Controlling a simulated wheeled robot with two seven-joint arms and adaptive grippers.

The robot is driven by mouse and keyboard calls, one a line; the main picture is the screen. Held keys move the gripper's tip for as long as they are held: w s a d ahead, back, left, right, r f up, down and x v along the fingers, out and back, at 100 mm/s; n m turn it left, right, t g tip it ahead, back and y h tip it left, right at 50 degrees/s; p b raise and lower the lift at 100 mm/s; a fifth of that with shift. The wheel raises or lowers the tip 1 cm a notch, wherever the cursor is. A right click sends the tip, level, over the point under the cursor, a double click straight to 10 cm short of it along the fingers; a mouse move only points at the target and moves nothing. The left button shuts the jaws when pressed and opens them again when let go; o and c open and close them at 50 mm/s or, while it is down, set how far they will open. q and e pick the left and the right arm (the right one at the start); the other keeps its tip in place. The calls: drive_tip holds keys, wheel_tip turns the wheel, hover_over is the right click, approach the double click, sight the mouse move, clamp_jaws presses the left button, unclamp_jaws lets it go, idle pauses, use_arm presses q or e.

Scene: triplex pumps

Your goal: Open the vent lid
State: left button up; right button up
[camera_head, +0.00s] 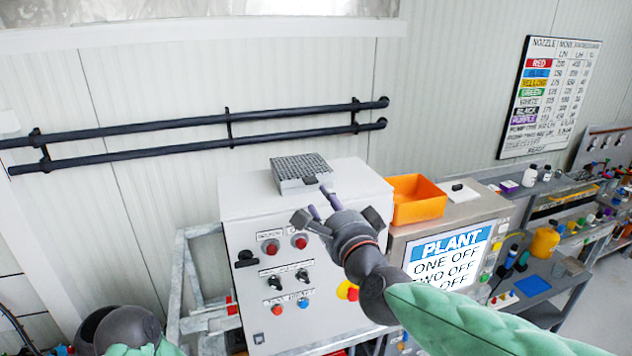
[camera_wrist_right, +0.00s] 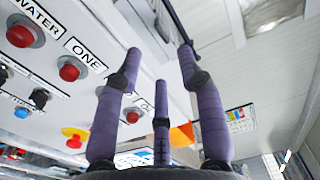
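The vent (camera_head: 300,168) is a grey box with a dark grated top, on top of the white control cabinet (camera_head: 240,200). Its grated lid looks flat and shut. My right gripper (camera_head: 323,203) is in front of the vent, close to its front right corner; I cannot tell whether it touches. In the wrist view, the purple fingers of my right gripper (camera_wrist_right: 160,62) are spread apart with nothing between them. My left gripper is not in view.
The cabinet front has red buttons (camera_head: 300,241) and black switches. An orange bin (camera_head: 417,199) stands right of the cabinet, on a unit with a PLANT sign (camera_head: 450,247). Black pipes (camera_head: 190,125) run along the wall behind. The space above the vent is clear.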

sight(313, 199)
drive_tip(key=p+x, duration=0.1)
drive_tip(key=x, duration=0.7)
drive_tip(key=shift+w+f, duration=0.1)
drive_tip(key=shift+w, duration=0.3)
drive_tip(key=shift+c, duration=0.3)
clamp_jaws()
